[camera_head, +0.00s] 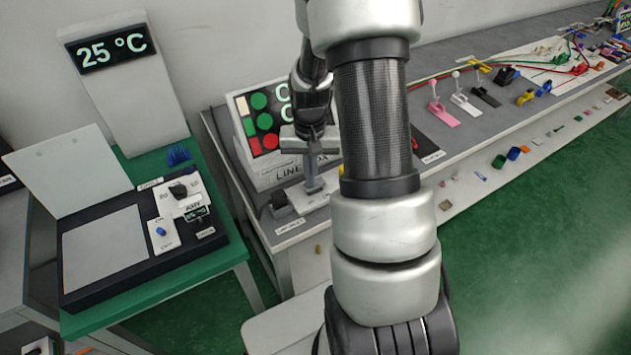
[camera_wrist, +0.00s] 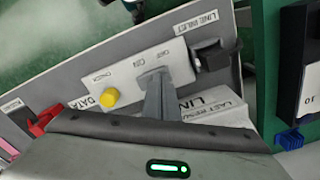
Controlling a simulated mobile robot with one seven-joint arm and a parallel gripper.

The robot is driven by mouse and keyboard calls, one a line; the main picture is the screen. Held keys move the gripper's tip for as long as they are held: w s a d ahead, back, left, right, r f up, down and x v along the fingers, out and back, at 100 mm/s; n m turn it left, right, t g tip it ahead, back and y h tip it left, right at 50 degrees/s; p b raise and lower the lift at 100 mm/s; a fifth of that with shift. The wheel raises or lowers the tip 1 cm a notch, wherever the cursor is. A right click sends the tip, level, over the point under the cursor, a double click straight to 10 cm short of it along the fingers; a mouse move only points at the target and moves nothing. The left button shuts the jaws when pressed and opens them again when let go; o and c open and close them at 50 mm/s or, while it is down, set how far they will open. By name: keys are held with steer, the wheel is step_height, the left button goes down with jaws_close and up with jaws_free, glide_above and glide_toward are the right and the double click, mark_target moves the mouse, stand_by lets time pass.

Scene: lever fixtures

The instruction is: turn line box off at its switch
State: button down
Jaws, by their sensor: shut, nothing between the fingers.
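The line box (camera_head: 250,155) stands on the grey bench, with green and red marks lit on its dark panel. In front of it is a pale switch plate (camera_head: 322,198); in the wrist view the plate (camera_wrist: 128,75) carries small ON/OFF-style lettering that is hard to read. My gripper (camera_head: 314,186) points down at this plate, its fingers shut and empty. In the wrist view my gripper (camera_wrist: 155,95) covers part of the plate. The switch lever is not clearly visible, and I cannot tell whether the fingers touch it.
A black connector (camera_wrist: 212,57) labelled LINE INLET sits beside the plate. A yellow knob (camera_wrist: 109,96) is near the DATA label, and a red part (camera_wrist: 45,120) lies farther left. A green table (camera_head: 215,262) with a scale-like device stands left of the bench. Coloured levers (camera_head: 442,114) stand farther right.

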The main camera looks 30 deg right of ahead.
step_height(320, 180, up, 7)
steer(key=p, duration=0.4)
steer(key=shift+p, duration=0.35)
stand_by(0.3)
steer(key=s+a+r+n+t+p, duration=0.15)
steer(key=a+r, duration=0.25)
steer(key=r, duration=0.8)
steer(key=s+a+r+n+t+p, duration=0.1)
steer(key=s+a+r+n+t, duration=0.1)
steer(key=s+a+r, duration=0.2)
steer(key=s+a+r+n+t+p, duration=0.1)
steer(key=s+a+r, duration=0.3)
steer(key=s+r, duration=0.7)
step_height(320, 180, up, 3)
steer(key=shift+a+n+t, duration=0.3)
steer(key=shift+n+t, duration=0.25)
steer(key=shift+f, duration=0.1)
